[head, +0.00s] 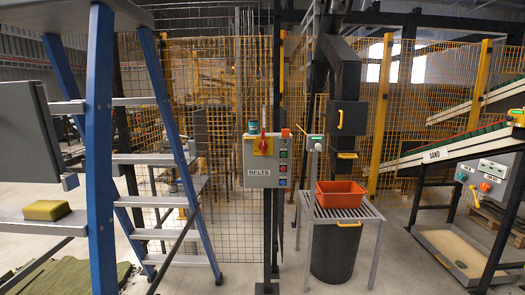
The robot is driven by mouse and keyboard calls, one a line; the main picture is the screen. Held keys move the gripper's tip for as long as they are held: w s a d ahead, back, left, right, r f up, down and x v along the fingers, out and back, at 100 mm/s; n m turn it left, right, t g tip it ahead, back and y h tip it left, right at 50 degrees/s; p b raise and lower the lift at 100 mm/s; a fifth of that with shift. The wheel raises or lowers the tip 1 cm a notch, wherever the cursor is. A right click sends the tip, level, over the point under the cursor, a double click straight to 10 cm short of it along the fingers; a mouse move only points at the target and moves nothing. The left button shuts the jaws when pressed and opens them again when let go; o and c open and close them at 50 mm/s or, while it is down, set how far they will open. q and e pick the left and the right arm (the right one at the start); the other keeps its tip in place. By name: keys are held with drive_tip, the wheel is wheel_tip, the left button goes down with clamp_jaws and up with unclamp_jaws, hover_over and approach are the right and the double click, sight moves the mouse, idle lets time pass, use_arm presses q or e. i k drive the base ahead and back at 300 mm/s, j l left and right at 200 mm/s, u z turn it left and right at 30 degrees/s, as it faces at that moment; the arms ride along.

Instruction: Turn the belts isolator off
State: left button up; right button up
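The belts isolator is a grey box (262,162) labelled BELTS, mounted on a dark post near the middle of the head view. On its upper front is a yellow plate (258,147) with a red handle (263,140) that looks roughly upright; its exact setting is too small to read. A column of small coloured buttons (283,168) runs down the box's right side. Neither of my grippers shows in the view.
An orange crate (341,193) sits on a slatted stand (345,215) right of the box. A conveyor (450,150) slopes at right. Floor before the post looks clear.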

sight(263, 147)
drive_tip(key=i+l+u, duration=0.3)
drive_tip(key=u, duration=0.2)
drive_tip(key=i+l+u, duration=0.25)
drive_tip(key=l+u, duration=0.2)
